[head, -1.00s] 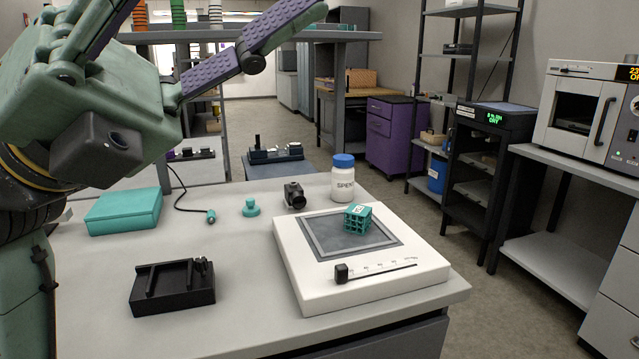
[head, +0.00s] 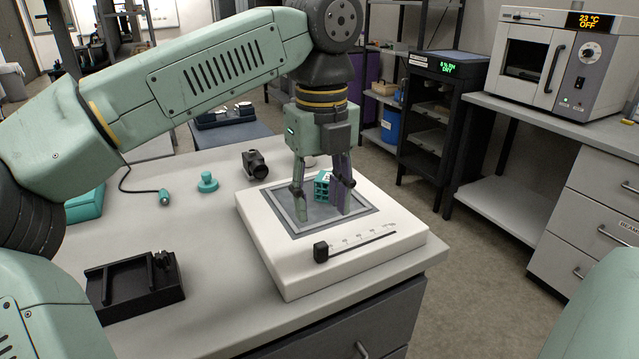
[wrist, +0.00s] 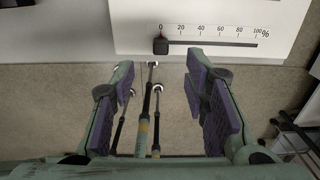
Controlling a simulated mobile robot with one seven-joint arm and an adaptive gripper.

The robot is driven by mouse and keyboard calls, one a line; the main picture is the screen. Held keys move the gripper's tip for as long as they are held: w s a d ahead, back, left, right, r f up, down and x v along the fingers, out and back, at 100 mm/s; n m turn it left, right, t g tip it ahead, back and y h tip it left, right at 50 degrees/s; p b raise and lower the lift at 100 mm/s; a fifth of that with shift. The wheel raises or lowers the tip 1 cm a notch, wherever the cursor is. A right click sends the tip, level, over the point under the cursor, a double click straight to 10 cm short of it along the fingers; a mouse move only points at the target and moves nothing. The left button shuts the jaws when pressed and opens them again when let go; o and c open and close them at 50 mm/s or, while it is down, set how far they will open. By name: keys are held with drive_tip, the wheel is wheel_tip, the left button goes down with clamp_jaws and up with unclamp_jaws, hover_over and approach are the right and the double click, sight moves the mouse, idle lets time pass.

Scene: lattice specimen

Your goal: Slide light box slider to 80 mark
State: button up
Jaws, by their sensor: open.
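The white light box (head: 290,275) lies on the table, with a grey panel and a slot with a printed scale along its front edge. The black slider knob (head: 320,252) is at the left end of the slot. In the wrist view the knob (wrist: 161,45) is at the 0 mark, and the 80 mark (wrist: 239,31) is far to its right. My gripper (head: 322,212) points down over the panel in the head view, behind the slot. In the wrist view its purple-padded fingers (wrist: 172,95) are apart with no object between them.
A black camera-like device (head: 255,164), a teal knob-shaped piece (head: 207,182) and a black fixture (head: 136,287) are on the table. The light box's front right is clear.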

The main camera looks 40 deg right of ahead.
sight(322, 244)
wheel_tip(322, 244, down, 9)
drive_tip(key=shift+s+f+p, duration=0.1)
drive_tip(key=shift+p, duration=0.55)
clamp_jaws()
drive_tip(key=shift+d, duration=0.1)
